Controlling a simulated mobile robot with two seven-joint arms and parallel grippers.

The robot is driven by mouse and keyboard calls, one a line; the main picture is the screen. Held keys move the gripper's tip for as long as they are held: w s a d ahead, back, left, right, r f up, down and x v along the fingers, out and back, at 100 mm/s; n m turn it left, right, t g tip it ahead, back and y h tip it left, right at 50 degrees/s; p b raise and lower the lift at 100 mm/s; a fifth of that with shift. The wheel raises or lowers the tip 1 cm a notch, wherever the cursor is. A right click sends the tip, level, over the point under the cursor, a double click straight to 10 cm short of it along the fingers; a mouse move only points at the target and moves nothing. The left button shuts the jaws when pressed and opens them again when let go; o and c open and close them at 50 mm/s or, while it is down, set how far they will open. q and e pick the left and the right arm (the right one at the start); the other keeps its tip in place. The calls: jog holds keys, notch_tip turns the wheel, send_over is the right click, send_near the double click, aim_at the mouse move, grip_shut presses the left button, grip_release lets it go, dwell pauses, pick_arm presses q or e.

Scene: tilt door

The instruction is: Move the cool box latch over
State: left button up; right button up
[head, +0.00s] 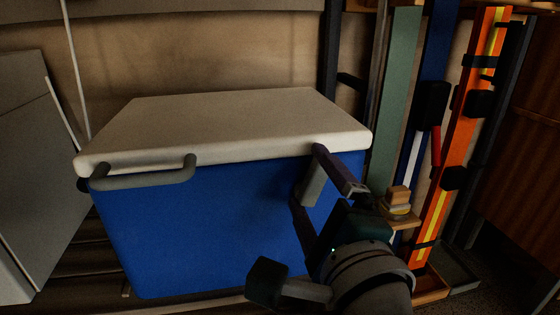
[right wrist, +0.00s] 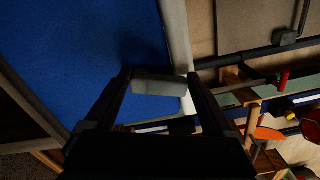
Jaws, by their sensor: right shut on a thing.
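The cool box has a blue body (head: 200,225) and a cream lid (head: 235,120), which looks closed. The grey latch (head: 312,187) is on the right part of the box's front, just under the lid rim. My right gripper (head: 306,175) reaches up from the lower right with its two dark fingers on either side of the latch. In the right wrist view the latch (right wrist: 158,87) sits between the fingertips, and the gripper is shut on it. Part of the latch is hidden behind the fingers. My left gripper is not in view.
A grey bar handle (head: 145,180) sticks out at the box's front left. A pale panel (head: 30,170) stands at the left. An orange spirit-level-like bar (head: 462,140) and a green board (head: 393,110) stand close at the right, beside a small wooden block (head: 399,198).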

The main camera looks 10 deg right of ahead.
jog(key=shift+a+f+n+p, duration=0.1)
jog(key=shift+a+n+p, duration=0.2)
jog(key=shift+n, duration=0.65)
jog(key=shift+a+f+n+p, duration=0.15)
jog(key=shift+n+p, duration=0.25)
jog(key=shift+n, duration=0.55)
jog(key=shift+r, duration=0.1)
jog(key=o, duration=1.1)
jog(key=shift+s, duration=0.1)
jog(key=shift+s, duration=0.2)
jog(key=s+p, duration=0.2)
jog(key=s, duration=0.7)
jog(key=shift+s+d, duration=0.15)
jog(key=shift+s, duration=0.1)
jog(key=shift+r+p, duration=0.1)
jog(key=shift+p, duration=0.2)
